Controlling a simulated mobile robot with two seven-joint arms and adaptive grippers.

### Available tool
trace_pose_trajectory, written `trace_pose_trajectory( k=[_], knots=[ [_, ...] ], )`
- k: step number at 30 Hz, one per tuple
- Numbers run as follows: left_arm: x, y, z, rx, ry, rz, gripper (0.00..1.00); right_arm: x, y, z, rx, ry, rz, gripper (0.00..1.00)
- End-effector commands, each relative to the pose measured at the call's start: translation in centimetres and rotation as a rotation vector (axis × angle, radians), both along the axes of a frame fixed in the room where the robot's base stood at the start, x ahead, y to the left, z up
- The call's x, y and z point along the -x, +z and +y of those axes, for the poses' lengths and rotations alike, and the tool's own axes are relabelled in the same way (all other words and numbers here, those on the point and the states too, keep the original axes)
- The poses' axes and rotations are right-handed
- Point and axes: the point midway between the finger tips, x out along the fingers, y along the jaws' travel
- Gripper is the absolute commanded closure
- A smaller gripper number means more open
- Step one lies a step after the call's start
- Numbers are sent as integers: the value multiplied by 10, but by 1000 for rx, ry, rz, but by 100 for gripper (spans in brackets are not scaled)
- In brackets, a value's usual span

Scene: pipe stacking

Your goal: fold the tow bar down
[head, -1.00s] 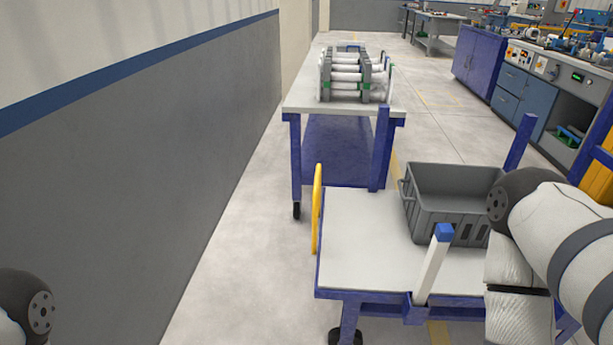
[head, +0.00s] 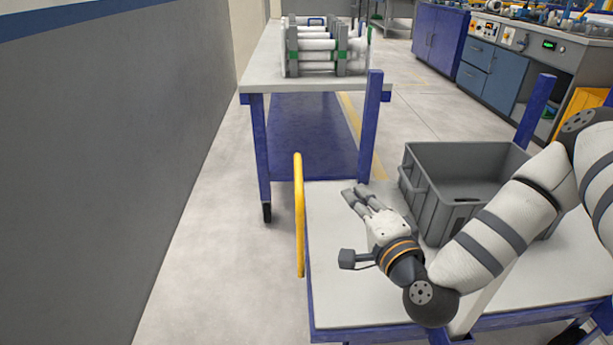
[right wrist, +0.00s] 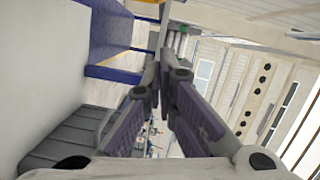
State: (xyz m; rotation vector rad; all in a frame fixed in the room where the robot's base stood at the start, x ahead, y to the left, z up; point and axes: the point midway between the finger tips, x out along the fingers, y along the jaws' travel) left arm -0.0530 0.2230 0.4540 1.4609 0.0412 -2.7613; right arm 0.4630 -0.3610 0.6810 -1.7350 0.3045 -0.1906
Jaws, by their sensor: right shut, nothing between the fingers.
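A yellow upright bar (head: 299,215), which looks like the tow bar, stands at the left end of the near cart (head: 335,300). It rises above the cart's white top. My right gripper (head: 356,193) is shut and empty. It is over the cart top, right of the yellow bar and apart from it, with its fingers pointing up and left, away from me. The right wrist view shows its fingertips (right wrist: 163,85) together with nothing between them. My left gripper is not in view.
A grey crate (head: 412,190) stands on the cart just right of my right gripper. Blue posts (head: 371,125) rise from the cart. Behind it, a table (head: 262,80) holds stacked white pipes (head: 320,58). Free floor lies left of the cart, up to the wall.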

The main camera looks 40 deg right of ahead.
Motion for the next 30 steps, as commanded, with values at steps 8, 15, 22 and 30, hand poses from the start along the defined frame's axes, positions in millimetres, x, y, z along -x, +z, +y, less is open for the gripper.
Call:
trace_pose_trajectory(
  k=[8, 15, 22, 30],
  knots=[
    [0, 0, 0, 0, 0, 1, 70, -8, -1, -2, 3, 1, 2, 100],
    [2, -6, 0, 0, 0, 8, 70, -54, -4, -16, 4, 2, 3, 100],
    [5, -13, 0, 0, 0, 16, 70, -99, -8, -27, 2, 5, 6, 100],
    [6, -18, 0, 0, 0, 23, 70, -115, -14, 2, 2, 4, 7, 100]
  ],
)
